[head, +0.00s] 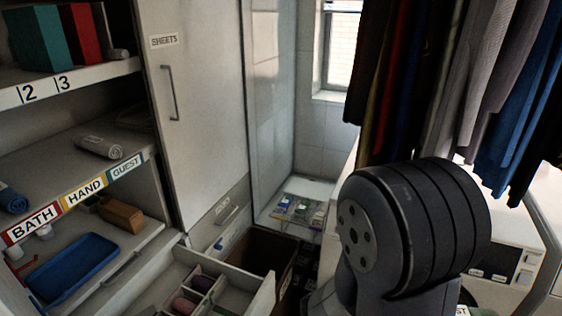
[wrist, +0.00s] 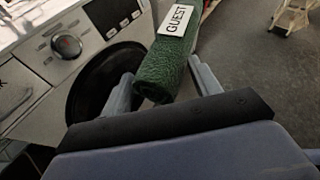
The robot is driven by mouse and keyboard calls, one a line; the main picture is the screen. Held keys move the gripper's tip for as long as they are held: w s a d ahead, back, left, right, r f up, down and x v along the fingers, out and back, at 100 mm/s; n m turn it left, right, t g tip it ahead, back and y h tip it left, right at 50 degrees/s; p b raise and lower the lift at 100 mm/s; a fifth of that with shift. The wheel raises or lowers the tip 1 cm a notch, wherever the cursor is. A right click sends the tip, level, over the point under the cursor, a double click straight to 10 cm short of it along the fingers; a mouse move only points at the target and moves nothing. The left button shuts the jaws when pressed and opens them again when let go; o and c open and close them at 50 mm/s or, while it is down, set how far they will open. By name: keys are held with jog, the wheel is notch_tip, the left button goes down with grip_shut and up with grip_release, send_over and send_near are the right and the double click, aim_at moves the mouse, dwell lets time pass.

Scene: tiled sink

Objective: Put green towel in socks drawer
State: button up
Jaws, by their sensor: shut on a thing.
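A rolled green towel (wrist: 160,72) with a white GUEST label is between the two fingers of my gripper (wrist: 163,84), which is shut on it. The towel is held in front of a washing machine. In the head view only a scrap of the label shows at the bottom edge, and my arm hides the gripper. An open drawer (head: 262,296) with dividers holds several small rolled items at the bottom of the head view, left of my arm. No readable label shows on it, so I cannot tell for sure that it is the socks drawer.
Shelves marked BATH, HAND and GUEST (head: 125,167) stand at the left, with a blue tray (head: 72,268) low down. A closed SHEETS door (head: 200,110) is behind the open drawer. Clothes (head: 470,80) hang at upper right, above the washing machine (wrist: 75,60). Open floor (wrist: 245,75) shows at right.

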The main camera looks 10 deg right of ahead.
jog(key=w+a+n+t+y, duration=0.1)
jog(key=w+a+n+t, duration=0.1)
jog(key=w, duration=0.3)
jog(key=w+a+n+t+y, duration=0.1)
jog(key=w+n+t, duration=0.1)
jog(key=w+t, duration=0.1)
jog(key=w+a+n+t+y, duration=0.1)
jog(key=w+a+n+t, duration=0.1)
jog(key=w, duration=0.4)
jog(key=shift+w+a+r+n+t, duration=0.25)
jog(key=shift+w+a+n+t, duration=0.1)
jog(key=shift+n, duration=0.15)
jog(key=w+a+n+t+y, duration=0.1)
jog(key=w+a+n+y, duration=0.1)
jog(key=w+a, duration=0.1)
jog(key=w+a+n+t+y, duration=0.2)
jog(key=w+a, duration=0.1)
jog(key=w+a+n+t+y, duration=0.1)
jog(key=w+a+n+y, duration=0.1)
jog(key=w+a, duration=0.1)
jog(key=shift+w+a+n+y, duration=0.1)
jog(key=shift+a+n+y, duration=0.2)
jog(key=shift+a+n, duration=0.15)
